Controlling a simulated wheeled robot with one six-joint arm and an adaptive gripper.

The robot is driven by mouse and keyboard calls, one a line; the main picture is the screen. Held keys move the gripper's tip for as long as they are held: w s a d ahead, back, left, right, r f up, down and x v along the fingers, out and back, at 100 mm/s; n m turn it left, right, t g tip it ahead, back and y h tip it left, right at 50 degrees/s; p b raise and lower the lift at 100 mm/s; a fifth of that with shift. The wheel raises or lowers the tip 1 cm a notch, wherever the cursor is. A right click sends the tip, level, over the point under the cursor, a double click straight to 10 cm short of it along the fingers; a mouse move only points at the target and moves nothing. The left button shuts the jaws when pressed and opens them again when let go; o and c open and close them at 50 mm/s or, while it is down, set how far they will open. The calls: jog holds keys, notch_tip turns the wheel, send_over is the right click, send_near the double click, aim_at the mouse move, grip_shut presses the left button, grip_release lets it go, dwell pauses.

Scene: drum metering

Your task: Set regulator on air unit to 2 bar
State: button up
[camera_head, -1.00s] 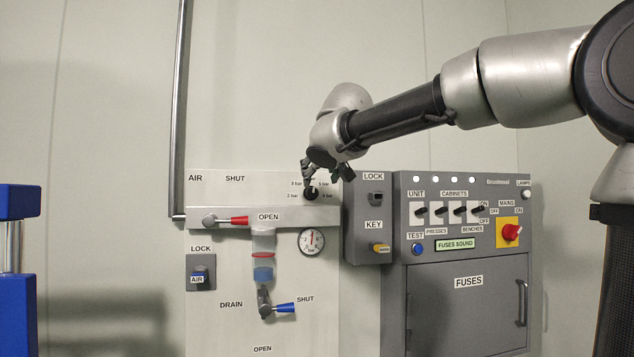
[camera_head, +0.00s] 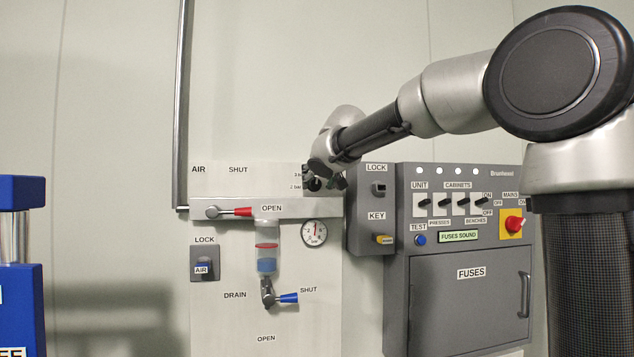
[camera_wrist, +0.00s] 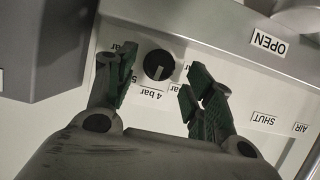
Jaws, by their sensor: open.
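The regulator knob (camera_head: 312,185) is a small black dial on the air unit's pale panel (camera_head: 215,290), with bar labels around it. In the wrist view the knob (camera_wrist: 158,65) sits between my open fingers, with clear space on both sides. A pale mark on it points roughly toward the "4 bar" label (camera_wrist: 147,95). My gripper (camera_wrist: 156,84) is open and empty; the head view shows my gripper (camera_head: 325,180) at the knob, partly covering it and some labels. The round pressure gauge (camera_head: 314,233) has a red needle pointing about upward; its value is too small to read.
A red-handled valve (camera_head: 235,211) lies horizontal below the knob, toward the left. A blue-handled drain valve (camera_head: 285,298) is lower. The grey lock box (camera_head: 370,210) and fuse cabinet (camera_head: 465,290) stand close on the right.

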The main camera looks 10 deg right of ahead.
aim_at(315, 184)
jog(key=shift+x, duration=1.25)
jog(key=shift+c, duration=0.4)
jog(key=c, duration=0.9)
jog(key=shift+a+n+h, duration=0.1)
jog(key=shift+n+h, duration=0.6)
jog(key=shift+n, duration=0.4)
jog(key=shift+c, duration=0.2)
jog(key=o, duration=1)
jog(key=shift+s, duration=0.1)
